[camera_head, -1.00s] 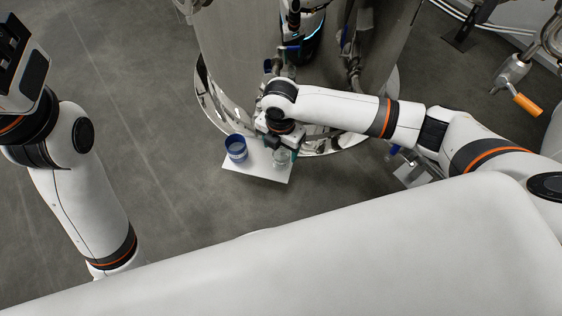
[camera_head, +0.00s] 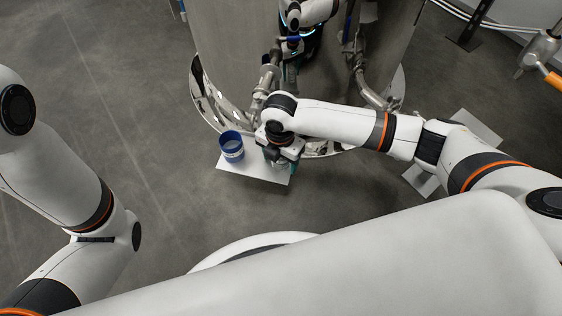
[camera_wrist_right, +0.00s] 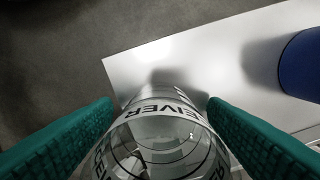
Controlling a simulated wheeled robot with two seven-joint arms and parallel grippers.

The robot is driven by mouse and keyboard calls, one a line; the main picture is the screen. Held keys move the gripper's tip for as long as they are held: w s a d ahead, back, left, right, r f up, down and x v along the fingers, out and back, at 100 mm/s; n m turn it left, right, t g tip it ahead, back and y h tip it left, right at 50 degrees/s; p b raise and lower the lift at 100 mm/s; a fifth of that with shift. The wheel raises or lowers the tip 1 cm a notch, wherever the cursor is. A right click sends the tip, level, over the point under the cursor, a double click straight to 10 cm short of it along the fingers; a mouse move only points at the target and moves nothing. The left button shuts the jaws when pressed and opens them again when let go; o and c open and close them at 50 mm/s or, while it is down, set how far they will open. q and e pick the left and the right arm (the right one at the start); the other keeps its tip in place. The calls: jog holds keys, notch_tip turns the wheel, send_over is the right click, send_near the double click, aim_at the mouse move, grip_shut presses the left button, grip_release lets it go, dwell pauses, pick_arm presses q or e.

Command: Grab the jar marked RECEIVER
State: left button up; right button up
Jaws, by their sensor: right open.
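The clear jar (camera_wrist_right: 165,140) bears dark lettering, of which "EIVER" can be read. In the right wrist view it is at the bottom middle, its round rim toward the camera, between the two teal fingers. My right gripper (camera_wrist_right: 161,108) is open, with one finger on each side of the jar. In the head view my right gripper (camera_head: 281,160) is low over the right part of a white plate (camera_head: 245,174), and it hides the jar there. My left arm is at the left edge of the head view, with its gripper out of frame.
The steel tank (camera_head: 235,60) with pipes rises right behind the plate. Floor left of the plate is clear.

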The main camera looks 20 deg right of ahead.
jog(key=c, duration=1.2)
jog(key=shift+r, duration=0.2)
